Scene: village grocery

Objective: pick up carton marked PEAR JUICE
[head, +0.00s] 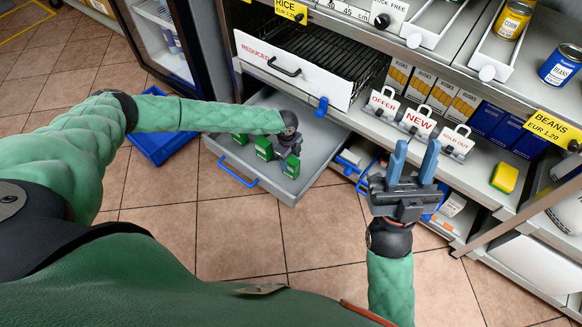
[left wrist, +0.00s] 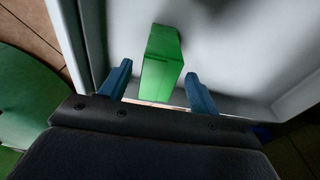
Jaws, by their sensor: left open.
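Small green cartons stand in an open grey drawer (head: 222,152) in the head view: one at the left (head: 240,138), one in the middle (head: 263,148), one at the right (head: 291,167). Their labels are too small to read, so I cannot tell which is marked PEAR JUICE. My left gripper (head: 288,148) is down in the drawer by the right carton. In the left wrist view my left gripper (left wrist: 160,74) is open, and a green carton (left wrist: 162,55) shows between its blue fingers, not clamped. My right gripper (head: 412,160) is raised in front of the shelves, open and empty.
A drawer marked REDUCED (head: 292,70) is above the open drawer. A blue crate (head: 160,140) stands on the floor at left. The tiled floor in front is clear.

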